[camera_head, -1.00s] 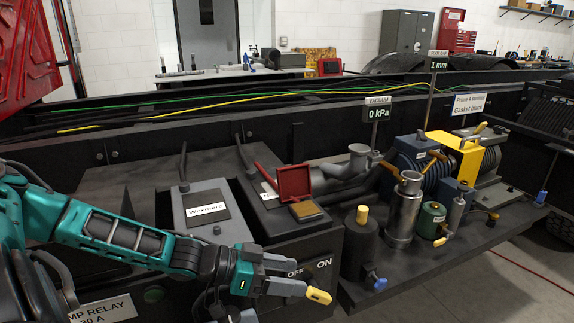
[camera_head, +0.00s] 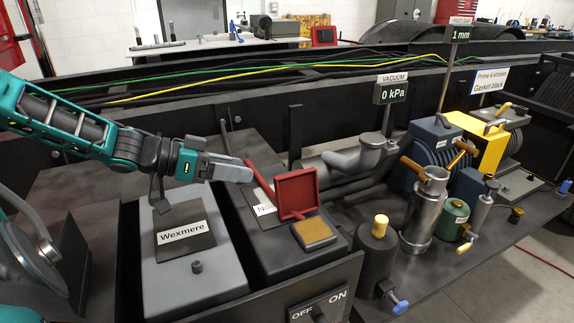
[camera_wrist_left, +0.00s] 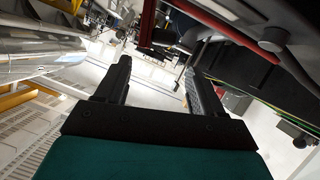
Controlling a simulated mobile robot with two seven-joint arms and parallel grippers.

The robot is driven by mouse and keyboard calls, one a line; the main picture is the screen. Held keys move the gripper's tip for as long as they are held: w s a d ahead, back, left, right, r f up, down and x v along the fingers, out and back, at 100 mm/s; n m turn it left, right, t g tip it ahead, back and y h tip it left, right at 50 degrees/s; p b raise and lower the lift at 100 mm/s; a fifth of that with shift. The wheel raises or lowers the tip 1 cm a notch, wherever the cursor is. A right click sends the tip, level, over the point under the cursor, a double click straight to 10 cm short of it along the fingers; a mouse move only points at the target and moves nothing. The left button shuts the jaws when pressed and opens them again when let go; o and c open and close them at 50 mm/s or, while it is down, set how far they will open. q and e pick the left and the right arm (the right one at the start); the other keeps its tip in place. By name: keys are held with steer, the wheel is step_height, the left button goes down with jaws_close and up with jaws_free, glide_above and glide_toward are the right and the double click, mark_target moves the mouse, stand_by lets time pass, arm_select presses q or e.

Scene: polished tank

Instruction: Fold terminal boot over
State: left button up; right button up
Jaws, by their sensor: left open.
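The red terminal boot (camera_head: 297,195) stands open as a square cap, upright behind a brass-coloured terminal block (camera_head: 314,234) on the dark battery-like box (camera_head: 268,232). A red cable (camera_head: 259,180) runs up to it from behind. My left gripper (camera_head: 247,173) is just left of the boot and a little above, over the box. It does not visibly touch the boot. In the left wrist view its two dark fingers (camera_wrist_left: 155,82) are apart with nothing between them. A red edge beyond them may be the boot; I cannot tell. My right gripper is not in view.
A grey box labelled Wexmere (camera_head: 190,262) sits below my left arm. An OFF/ON switch panel (camera_head: 318,300) is in front. A grey pipe (camera_head: 355,155), a VACUUM sign (camera_head: 391,90) and a metal cylinder (camera_head: 424,215) crowd the right side.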

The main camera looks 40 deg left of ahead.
mark_target(290, 174)
arm_select(q)
steer(key=b+x, duration=0.2)
steer(key=x, duration=0.5)
steer(key=shift+w+b, duration=0.3)
steer(key=shift+b+x, duration=0.85)
steer(key=shift+x, duration=0.25)
steer(key=shift+w+f, duration=0.2)
steer(key=shift+w, duration=0.1)
steer(key=shift+w+d+f+b, duration=0.2)
steer(key=shift+w+d+b, duration=0.15)
steer(key=shift+w+b, duration=0.35)
steer(key=shift+w+d+b, duration=0.3)
steer(key=shift+b, duration=0.05)
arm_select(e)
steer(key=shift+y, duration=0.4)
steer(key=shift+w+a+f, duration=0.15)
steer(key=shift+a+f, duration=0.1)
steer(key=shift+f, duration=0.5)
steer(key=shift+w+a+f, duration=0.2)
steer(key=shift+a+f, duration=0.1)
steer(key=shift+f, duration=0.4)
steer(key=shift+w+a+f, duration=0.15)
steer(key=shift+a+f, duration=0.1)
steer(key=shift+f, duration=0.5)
arm_select(q)
steer(key=shift+c, duration=0.4)
jaws_close()
